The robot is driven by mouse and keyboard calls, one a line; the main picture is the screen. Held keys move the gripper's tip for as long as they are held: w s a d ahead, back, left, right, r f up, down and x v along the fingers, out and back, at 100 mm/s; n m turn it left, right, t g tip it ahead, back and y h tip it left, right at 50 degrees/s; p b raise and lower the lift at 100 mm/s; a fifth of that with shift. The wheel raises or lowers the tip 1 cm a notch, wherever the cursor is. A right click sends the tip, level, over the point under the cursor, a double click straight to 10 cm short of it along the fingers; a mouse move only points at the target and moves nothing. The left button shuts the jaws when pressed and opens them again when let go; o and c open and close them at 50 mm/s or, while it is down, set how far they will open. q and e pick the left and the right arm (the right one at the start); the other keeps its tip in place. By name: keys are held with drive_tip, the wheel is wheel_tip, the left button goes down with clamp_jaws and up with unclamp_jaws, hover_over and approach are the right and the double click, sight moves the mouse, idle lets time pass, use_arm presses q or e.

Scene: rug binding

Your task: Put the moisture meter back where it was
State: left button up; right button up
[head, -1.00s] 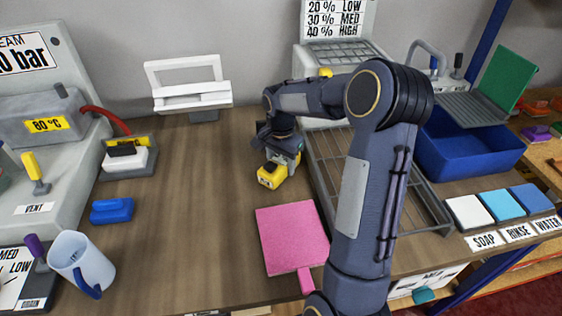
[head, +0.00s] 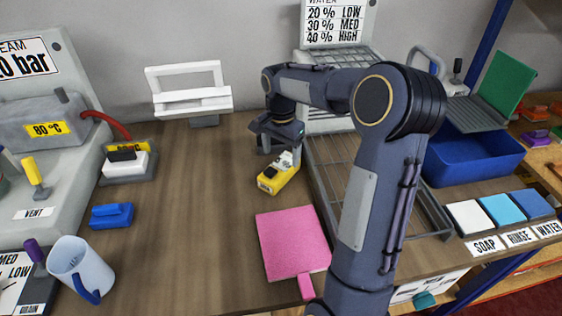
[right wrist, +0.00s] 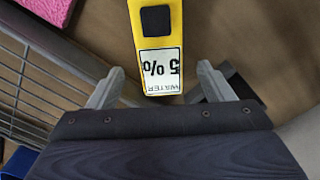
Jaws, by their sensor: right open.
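The yellow moisture meter (head: 279,173) lies on the wooden worktop, left of the wire rack and behind the pink board. In the right wrist view the meter (right wrist: 157,40) shows its dark button and a white label reading 5% WATER. My right gripper (head: 278,143) is just behind the meter's far end. In the right wrist view its two fingers (right wrist: 160,88) are spread, with clear gaps on both sides of the meter's label end. My left gripper is out of view.
The pink board (head: 292,243) lies in front of the meter. The wire rack (head: 415,205) stands close on the right, with a blue basin (head: 465,160) beyond it. A white frame stand (head: 190,95) is at the back.

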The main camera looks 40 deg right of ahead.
drive_tip(key=shift+r, duration=0.55)
drive_tip(key=s+a+r+n+t, duration=0.1)
drive_tip(key=s+a+r+n, duration=0.1)
drive_tip(key=s+a+r, duration=0.1)
drive_tip(key=shift+s+r+y, duration=0.1)
drive_tip(key=shift+s+y, duration=0.1)
drive_tip(key=shift+y, duration=0.1)
drive_tip(key=s+a+f+n+t+y, duration=0.1)
drive_tip(key=s+a+n+t+y, duration=0.2)
drive_tip(key=s+a+n, duration=0.8)
drive_tip(key=shift+s+a+t, duration=0.8)
drive_tip(key=shift+s+a, duration=1.55)
drive_tip(key=shift+s, duration=1.8)
drive_tip(key=shift+f, duration=0.1)
